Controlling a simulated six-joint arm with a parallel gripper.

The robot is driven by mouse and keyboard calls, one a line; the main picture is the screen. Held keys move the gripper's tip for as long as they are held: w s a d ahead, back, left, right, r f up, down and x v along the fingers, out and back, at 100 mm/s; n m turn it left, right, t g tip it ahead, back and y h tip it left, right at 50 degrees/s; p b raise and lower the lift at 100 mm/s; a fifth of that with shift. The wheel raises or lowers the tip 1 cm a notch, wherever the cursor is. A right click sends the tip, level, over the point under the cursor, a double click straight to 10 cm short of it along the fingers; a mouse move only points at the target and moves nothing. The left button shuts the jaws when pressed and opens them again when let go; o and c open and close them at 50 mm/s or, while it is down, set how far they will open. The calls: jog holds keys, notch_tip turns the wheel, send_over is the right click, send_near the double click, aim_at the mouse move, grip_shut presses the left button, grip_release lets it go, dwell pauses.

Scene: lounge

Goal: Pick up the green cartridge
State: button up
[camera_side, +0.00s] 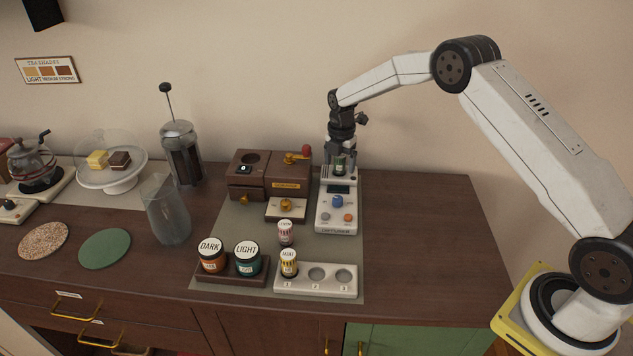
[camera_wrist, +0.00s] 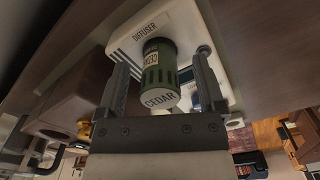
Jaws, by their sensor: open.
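The green cartridge (camera_wrist: 159,68), with a white end marked CEDAR, sits upright in the white diffuser (camera_wrist: 125,50). In the side view the cartridge (camera_side: 340,164) shows at the back end of the diffuser (camera_side: 337,215). My gripper (camera_wrist: 160,80) is open, with one finger on each side of the cartridge. Gaps show between the fingers and the cartridge in the wrist view. In the side view my gripper (camera_side: 341,152) points down right over the cartridge and partly hides its top.
A brown wooden machine (camera_side: 262,172) stands just left of the diffuser. In front are a white holder (camera_side: 343,284), a yellow-striped cartridge (camera_side: 289,263), a pink-and-white cartridge (camera_side: 285,233) and DARK (camera_side: 211,256) and LIGHT (camera_side: 247,259) jars. The counter right of the diffuser is clear.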

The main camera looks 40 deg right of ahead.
grip_shut()
jog(key=shift+r, duration=0.2)
dwell(0.3)
jog(key=shift+r, duration=0.5)
notch_tip(320, 180, up, 2)
jog(key=shift+r, duration=0.1)
jog(key=s+a+r, duration=0.1)
jog(key=s+r, duration=0.8)
jog(key=s, duration=0.5)
jog(key=shift+a+r, duration=0.25)
jog(key=shift+a, duration=0.1)
